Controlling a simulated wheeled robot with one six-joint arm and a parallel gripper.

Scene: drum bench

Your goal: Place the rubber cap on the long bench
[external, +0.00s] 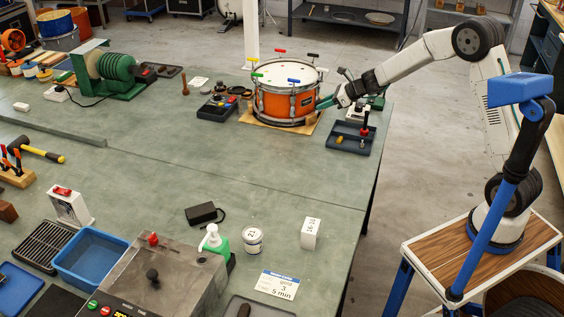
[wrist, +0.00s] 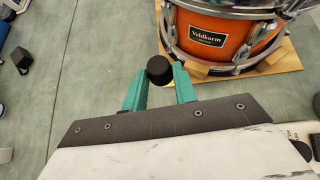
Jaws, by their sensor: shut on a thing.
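My gripper (wrist: 159,80) has teal fingers and is shut on the black, round rubber cap (wrist: 159,69) at its fingertips in the wrist view. In the external view my gripper (external: 326,102) is at the right side of the orange drum (external: 283,102), and the cap is too small to make out there. The cap is just in front of the drum's lower rim; I cannot tell whether it touches the drum or anything below. The long bench (external: 240,150) has a grey-green top, which also shows in the wrist view (wrist: 95,60).
The drum stands on a wooden board (wrist: 283,62). A dark tray (external: 349,143) with small parts is just below my gripper in the external view. Small tools (external: 218,106) lie left of the drum. The middle of the bench is clear; its right edge is close.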

